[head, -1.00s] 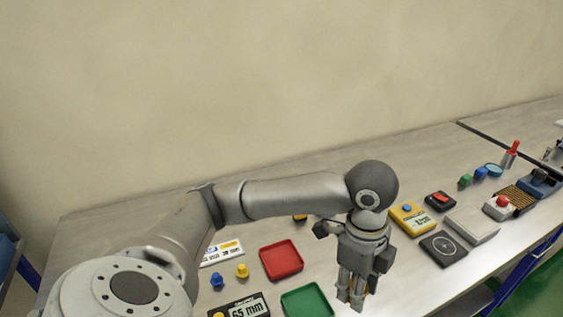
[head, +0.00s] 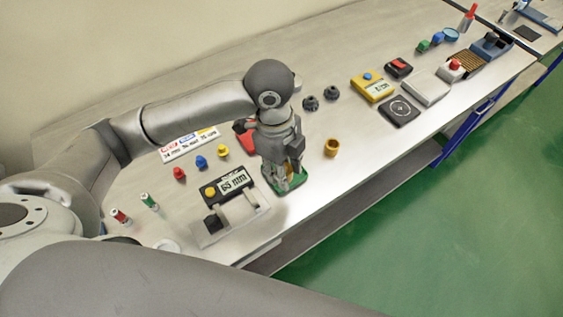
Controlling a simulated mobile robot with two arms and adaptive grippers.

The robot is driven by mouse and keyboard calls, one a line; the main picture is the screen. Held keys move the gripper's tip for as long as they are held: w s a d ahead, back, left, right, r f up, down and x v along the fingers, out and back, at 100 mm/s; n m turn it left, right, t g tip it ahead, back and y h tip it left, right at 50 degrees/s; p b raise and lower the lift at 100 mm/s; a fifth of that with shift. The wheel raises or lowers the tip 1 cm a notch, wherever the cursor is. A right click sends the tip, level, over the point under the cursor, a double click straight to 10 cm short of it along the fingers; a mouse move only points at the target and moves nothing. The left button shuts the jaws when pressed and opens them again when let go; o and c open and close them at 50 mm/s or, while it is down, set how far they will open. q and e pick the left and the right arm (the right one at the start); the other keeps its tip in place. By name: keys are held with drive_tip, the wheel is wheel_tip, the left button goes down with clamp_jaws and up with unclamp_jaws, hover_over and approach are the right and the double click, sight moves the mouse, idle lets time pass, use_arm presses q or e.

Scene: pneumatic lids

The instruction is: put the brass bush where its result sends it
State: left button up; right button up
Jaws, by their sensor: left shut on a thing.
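My left gripper (head: 278,187) points down over the green tray (head: 300,178). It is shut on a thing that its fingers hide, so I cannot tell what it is. A hollow, brass-coloured bush (head: 332,147) stands upright on the bench, to the right of the gripper and apart from it. The red tray (head: 248,142) is partly hidden behind the gripper. A dark gauge (head: 229,186) reading about 65 mm lies left of the gripper. My right gripper is not in view.
Left are a printed card (head: 190,146) and red (head: 179,173), blue (head: 201,162) and yellow (head: 222,151) knobs. Two dark fittings (head: 310,103) stand behind the bush. A yellow meter (head: 373,87) and black pad (head: 399,111) lie right. Bench is clear around the bush.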

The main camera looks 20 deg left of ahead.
use_arm(q)
drive_tip(key=w+f, duration=0.2)
drive_tip(key=w+a+f+p, duration=0.1)
drive_tip(key=w+f, duration=0.1)
drive_tip(key=w+a+f, duration=0.1)
drive_tip(key=w+f, duration=0.1)
drive_tip(key=shift+w+f, duration=0.25)
drive_tip(key=shift+f, duration=0.15)
wheel_tip(320, 180, down, 2)
drive_tip(key=shift+f+p, duration=0.1)
drive_tip(key=shift+p, duration=0.85)
drive_tip(key=shift+f, duration=0.4)
drive_tip(key=shift+f, duration=0.1)
drive_tip(key=o, duration=0.9)
wheel_tip(320, 180, up, 12)
drive_tip(key=a+b, duration=0.1)
drive_tip(key=b, duration=0.2)
drive_tip(key=shift+w+a, duration=0.15)
drive_tip(key=shift+a, duration=0.05)
